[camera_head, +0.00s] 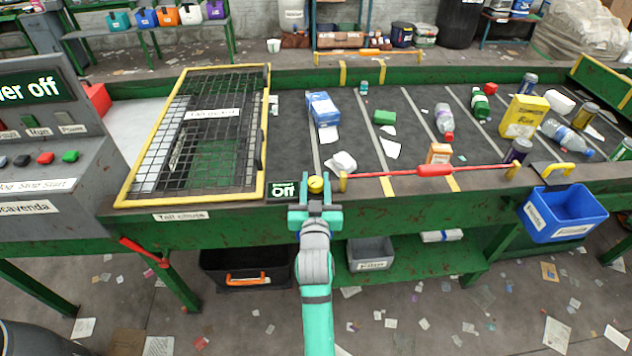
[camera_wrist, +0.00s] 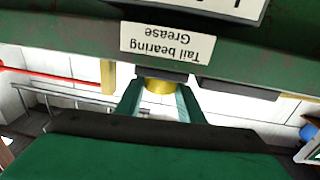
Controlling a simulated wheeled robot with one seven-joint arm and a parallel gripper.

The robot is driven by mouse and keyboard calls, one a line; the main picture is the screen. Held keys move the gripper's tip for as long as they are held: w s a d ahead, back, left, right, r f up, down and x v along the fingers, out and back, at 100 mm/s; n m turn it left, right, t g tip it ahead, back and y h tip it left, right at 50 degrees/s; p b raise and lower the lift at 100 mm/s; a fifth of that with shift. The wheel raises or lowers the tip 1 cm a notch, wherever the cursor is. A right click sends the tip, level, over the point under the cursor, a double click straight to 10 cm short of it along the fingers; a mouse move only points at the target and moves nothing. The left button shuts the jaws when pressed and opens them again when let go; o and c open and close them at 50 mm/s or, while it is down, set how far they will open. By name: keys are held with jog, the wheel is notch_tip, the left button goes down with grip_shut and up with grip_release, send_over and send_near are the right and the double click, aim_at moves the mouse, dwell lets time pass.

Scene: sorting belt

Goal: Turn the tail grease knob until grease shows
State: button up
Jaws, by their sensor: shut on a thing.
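The tail grease knob (camera_head: 315,184) is a small yellow knob on the belt's front edge, just right of a dark panel reading "Off". My gripper (camera_head: 315,205) is at the knob, with its teal fingers on either side of it. In the wrist view the yellow knob (camera_wrist: 159,86) sits between my fingertips (camera_wrist: 159,95), under a label (camera_wrist: 171,45) reading "Tail bearing Grease", upside down. My gripper is shut on the knob. The fingers hide part of the knob. I cannot make out any grease.
The mesh guard (camera_head: 205,130) with a yellow frame lies left of the knob. A red pull bar (camera_head: 435,170) runs along the belt edge to the right. Litter lies on the belt (camera_head: 350,140). A blue bin (camera_head: 565,215) hangs at right. Grey and black bins stand below.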

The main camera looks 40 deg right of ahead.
jog(key=shift+a+h, duration=0.1)
jog(key=shift+h, duration=0.2)
jog(key=shift+m+g+h, duration=1.8)
jog(key=shift+m+g, duration=0.2)
jog(key=shift+g, duration=0.3)
jog(key=shift+m+g+h, duration=0.5)
jog(key=shift+m+g, duration=0.1)
jog(key=shift+g, duration=0.2)
jog(key=shift+s+d+m+g+h, duration=0.1)
jog(key=shift+d+m+g+h, duration=0.1)
jog(key=shift+m+g+h, duration=0.3)
jog(key=shift+f, duration=0.1)
jog(key=o, duration=1.1)
jog(key=shift+c, duration=0.2)
jog(key=shift+y, duration=0.3)
jog(key=shift+a, duration=0.1)
